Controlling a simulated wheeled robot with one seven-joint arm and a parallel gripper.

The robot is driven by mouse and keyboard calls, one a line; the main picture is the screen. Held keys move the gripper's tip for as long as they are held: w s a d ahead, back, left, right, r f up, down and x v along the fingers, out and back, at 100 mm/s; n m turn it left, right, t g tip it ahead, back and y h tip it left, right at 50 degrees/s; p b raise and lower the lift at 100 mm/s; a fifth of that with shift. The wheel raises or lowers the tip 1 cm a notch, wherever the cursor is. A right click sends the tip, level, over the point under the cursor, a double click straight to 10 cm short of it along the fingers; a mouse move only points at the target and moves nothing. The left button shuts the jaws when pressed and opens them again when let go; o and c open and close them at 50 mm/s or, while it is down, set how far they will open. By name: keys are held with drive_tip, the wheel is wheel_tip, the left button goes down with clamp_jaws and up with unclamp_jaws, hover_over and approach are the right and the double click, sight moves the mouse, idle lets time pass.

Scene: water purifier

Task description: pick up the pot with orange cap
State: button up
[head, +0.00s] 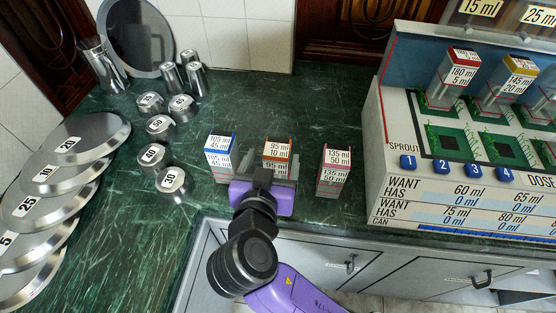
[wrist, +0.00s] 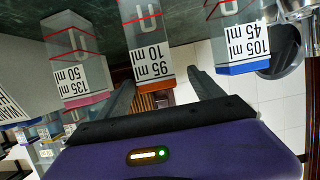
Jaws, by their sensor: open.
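The pot with the orange cap (head: 277,152) stands upright on the green counter, labelled 95 ml and 10 ml. It also shows in the wrist view, upside down, with its orange rim (wrist: 156,86) between the two fingers and nearer the left one. My gripper (head: 266,178) is open and empty at the front side of this pot and hides its lower part in the head view. In the wrist view both fingers (wrist: 163,80) point toward the pot; I cannot tell whether they touch it.
Several metal weights (head: 158,126) and discs (head: 85,138) lie farther left. The white sprout station (head: 410,195) is at right. The green counter (head: 265,105) behind the pots is clear.

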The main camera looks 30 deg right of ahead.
sight(279, 144)
drive_tip(key=p+x, duration=0.1)
drive_tip(key=x, duration=0.5)
drive_tip(key=shift+w+d, duration=0.2)
drive_tip(key=shift+d, duration=0.25)
drive_tip(key=c, duration=1.5)
drive_tip(key=shift+r, duration=0.1)
